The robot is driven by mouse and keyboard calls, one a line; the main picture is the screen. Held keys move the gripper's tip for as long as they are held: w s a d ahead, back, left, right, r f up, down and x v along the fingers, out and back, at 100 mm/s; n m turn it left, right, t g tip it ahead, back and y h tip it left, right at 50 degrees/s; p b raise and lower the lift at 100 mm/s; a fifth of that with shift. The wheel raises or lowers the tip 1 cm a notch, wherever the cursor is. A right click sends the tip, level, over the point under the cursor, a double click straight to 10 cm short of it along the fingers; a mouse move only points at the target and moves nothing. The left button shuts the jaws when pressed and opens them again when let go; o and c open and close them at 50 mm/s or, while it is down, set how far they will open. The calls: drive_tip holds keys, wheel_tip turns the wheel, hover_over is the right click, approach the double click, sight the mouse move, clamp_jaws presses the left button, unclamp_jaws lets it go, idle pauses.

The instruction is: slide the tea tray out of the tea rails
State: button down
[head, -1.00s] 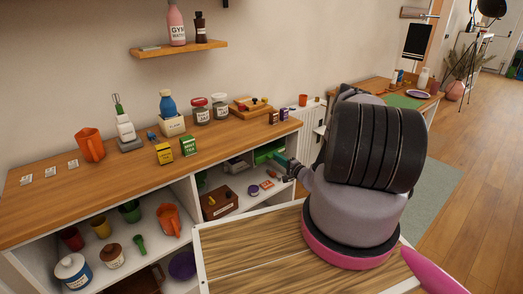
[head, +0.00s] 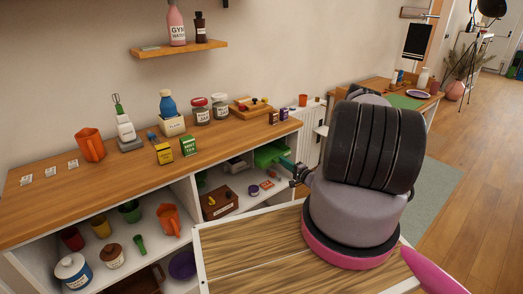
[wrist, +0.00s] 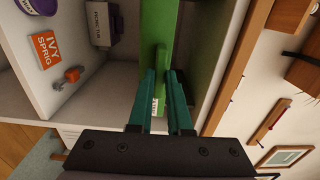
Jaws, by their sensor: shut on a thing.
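The green tea tray (head: 266,155) is in the upper right of the shelf, under the wooden top, with its front end reaching past the shelf's front edge. In the wrist view its broad green side (wrist: 208,50) runs away from me, with a narrow upright green grip and a small white label at the front. My gripper (head: 286,163) is at the tray's front end. In the wrist view its teal fingers (wrist: 164,75) are shut on that green grip, one on each side. The tea rails cannot be made out.
A brown box (head: 219,203) and several small items, including an orange Ivy Sprig packet (wrist: 47,49), sit in the same compartment. Tea boxes, jars and an orange jug (head: 90,145) stand on the wooden top (head: 60,205). A low wooden surface (head: 250,250) is in front.

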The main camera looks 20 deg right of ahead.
drive_tip(key=v, duration=1.8)
drive_tip(key=shift+s, duration=0.25)
idle(0.8)
idle(0.3)
